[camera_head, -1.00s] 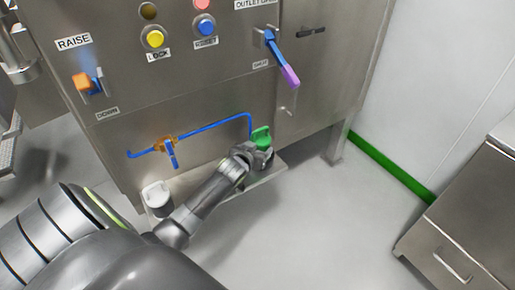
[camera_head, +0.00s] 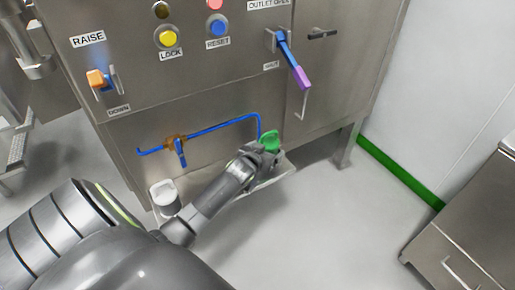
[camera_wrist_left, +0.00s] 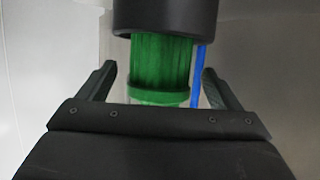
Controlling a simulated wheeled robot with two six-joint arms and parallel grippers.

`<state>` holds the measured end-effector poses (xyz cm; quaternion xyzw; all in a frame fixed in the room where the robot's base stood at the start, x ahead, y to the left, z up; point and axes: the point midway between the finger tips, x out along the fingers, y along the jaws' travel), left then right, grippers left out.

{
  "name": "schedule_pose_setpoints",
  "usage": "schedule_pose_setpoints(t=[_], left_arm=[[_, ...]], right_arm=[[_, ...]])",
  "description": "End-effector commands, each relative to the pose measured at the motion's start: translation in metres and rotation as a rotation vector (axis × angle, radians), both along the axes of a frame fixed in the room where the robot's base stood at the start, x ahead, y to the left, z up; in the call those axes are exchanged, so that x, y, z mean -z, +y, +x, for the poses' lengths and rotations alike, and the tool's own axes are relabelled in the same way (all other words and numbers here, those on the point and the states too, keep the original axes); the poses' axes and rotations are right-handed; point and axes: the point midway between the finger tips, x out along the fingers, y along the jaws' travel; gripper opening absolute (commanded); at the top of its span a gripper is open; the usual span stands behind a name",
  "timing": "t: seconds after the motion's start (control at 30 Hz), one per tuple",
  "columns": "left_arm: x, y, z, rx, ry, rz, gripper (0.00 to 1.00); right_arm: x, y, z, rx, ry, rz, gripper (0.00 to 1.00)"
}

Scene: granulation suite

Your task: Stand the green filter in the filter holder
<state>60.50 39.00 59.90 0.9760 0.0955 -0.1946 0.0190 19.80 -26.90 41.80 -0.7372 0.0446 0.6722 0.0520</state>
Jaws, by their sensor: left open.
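The green filter (camera_head: 270,139) is at the right end of the low shelf on the front of the steel machine. In the left wrist view it is a ribbed green cylinder (camera_wrist_left: 160,62) with a green rim, and one end is inside or behind a dark round cup (camera_wrist_left: 165,15), which looks like the filter holder. My left gripper (camera_head: 263,152) is at the filter in the head view and hides its lower part. In the wrist view its open fingers (camera_wrist_left: 157,82) are on either side of the filter, with visible gaps. My right gripper is not in view.
A white-topped canister (camera_head: 164,193) stands at the shelf's left end. A blue pipe (camera_head: 222,124) with a valve runs just above the shelf (camera_head: 238,194). A blue and purple lever (camera_head: 291,58) is higher up. The floor to the right is clear up to a steel cabinet (camera_head: 468,225).

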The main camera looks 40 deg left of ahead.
Motion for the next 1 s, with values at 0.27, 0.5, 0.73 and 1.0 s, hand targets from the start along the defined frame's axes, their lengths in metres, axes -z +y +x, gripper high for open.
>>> schedule_pose_setpoints(t=[0.27,0.5,0.73,1.0], left_arm=[[-0.022,-0.007,-0.035,0.001,-0.001,0.0,0.85],[-0.04,-0.015,-0.077,0.0,0.0,0.0,0.85],[-0.05,-0.02,-0.103,0.0,-0.001,-0.001,0.85],[-0.052,-0.021,-0.109,0.0,-0.001,-0.001,0.85]], right_arm=[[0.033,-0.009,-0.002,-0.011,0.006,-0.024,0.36],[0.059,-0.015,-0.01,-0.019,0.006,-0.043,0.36],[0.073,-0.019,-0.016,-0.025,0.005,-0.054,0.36],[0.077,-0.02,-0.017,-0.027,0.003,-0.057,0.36]])
